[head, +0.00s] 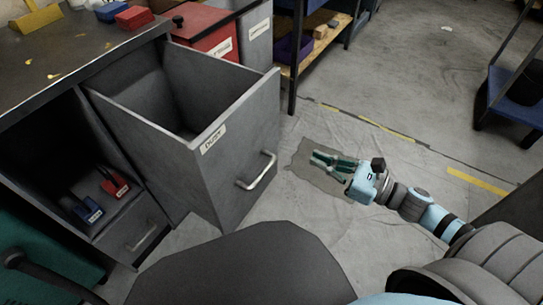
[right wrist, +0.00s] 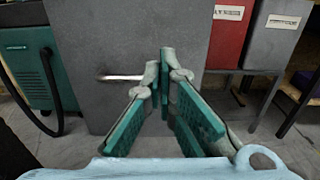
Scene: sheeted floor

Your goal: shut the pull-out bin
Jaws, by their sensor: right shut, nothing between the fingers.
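The grey metal pull-out bin (head: 239,150) stands well out of the cabinet, its open top showing an empty-looking inside. Its front has a white label and a silver bar handle (head: 257,171). In the right wrist view the bin front (right wrist: 125,40) fills the upper middle, with the handle (right wrist: 120,77) left of the fingers. My right gripper (head: 316,160) is shut and empty, to the right of the handle in the head view and apart from it. It also shows in the right wrist view (right wrist: 165,58). My left gripper is not in view.
The bin's cabinet has a dark worktop (head: 60,50). A lower opening holds a blue and a red item (head: 115,183). A red bin (head: 208,42) and a grey one stand behind, beside a wooden-shelved rack (head: 318,42). A blue rack stands far right. Floor between is clear.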

